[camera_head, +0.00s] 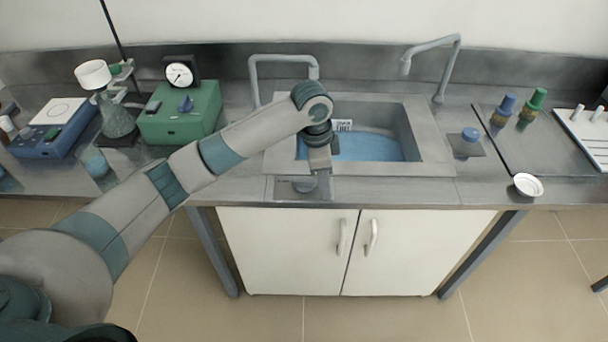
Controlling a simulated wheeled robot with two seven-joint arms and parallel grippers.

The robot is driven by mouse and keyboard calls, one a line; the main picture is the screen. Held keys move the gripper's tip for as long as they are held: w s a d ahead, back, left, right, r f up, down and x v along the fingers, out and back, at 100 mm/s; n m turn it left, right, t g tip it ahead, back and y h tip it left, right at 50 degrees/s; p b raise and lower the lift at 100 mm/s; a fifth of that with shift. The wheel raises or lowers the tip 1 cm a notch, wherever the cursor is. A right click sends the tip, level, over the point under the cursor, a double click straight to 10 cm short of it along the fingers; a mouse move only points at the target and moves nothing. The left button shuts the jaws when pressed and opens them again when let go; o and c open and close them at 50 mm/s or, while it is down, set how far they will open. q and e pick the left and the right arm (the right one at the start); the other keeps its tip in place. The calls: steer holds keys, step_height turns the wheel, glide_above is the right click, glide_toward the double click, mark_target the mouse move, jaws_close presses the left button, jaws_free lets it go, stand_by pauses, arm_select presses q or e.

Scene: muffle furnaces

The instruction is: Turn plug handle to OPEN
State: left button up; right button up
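The sink (435,160) is set into the metal counter and has blue water (372,147) in its basin. A small white label with dark print (343,125) is on the basin's back wall; its words are too small to read. A grey handle-like part (303,186) sits on a square plate (284,193) at the counter's front edge, left of the sink's middle. My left gripper (321,190) points down at the right side of this plate and partly hides it. I cannot tell whether its fingers touch the handle or are open. My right gripper is out of view.
Two taps (284,60) (440,45) stand behind the sink. A green box with a gauge (180,115), a flask (115,118) and a blue device (55,130) are at left.

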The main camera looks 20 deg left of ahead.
arm_select(q)
step_height(320, 180, up, 12)
steer(key=y, duration=0.2)
glide_above(304, 180)
steer(key=shift+m+g, duration=0.3)
step_height(304, 180, down, 16)
steer(key=p, duration=0.5)
steer(key=shift+r, duration=0.2)
steer(key=shift+f, duration=0.85)
jaws_close()
